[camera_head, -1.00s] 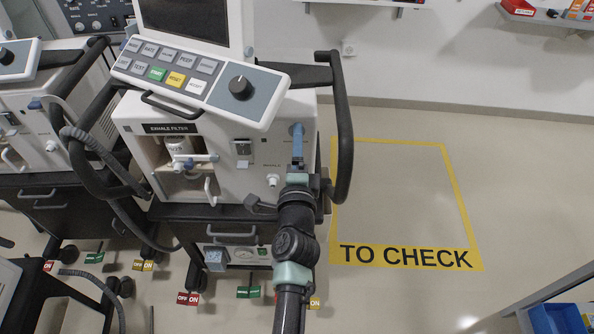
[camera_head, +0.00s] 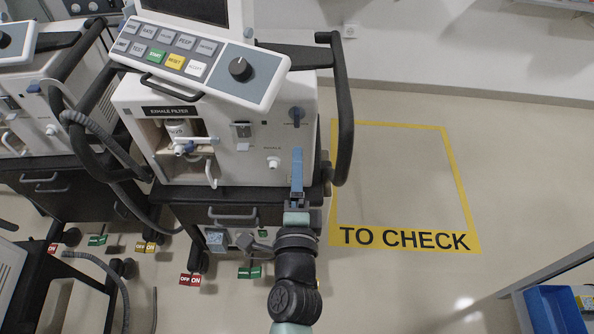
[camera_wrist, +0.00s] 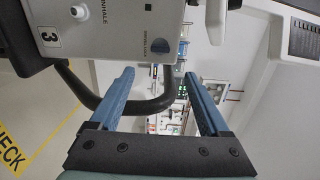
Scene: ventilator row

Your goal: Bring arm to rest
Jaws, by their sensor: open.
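My gripper (camera_head: 297,178) is in front of the lower right part of the middle ventilator (camera_head: 240,140) in the head view. In the wrist view my gripper (camera_wrist: 160,95) shows two blue fingers spread wide with nothing between them. The ventilator's white front (camera_wrist: 115,30) and its dark curved handle (camera_wrist: 140,105) lie beyond the fingers. I cannot tell how far the fingertips are from the ventilator.
A second ventilator (camera_head: 50,135) stands to the left, with a grey hose (camera_head: 95,140) between them. A yellow floor frame marked TO CHECK (camera_head: 405,240) encloses bare floor on the right. A blue bin (camera_head: 555,312) is at the lower right. Coloured pedals (camera_head: 190,279) sit near the floor.

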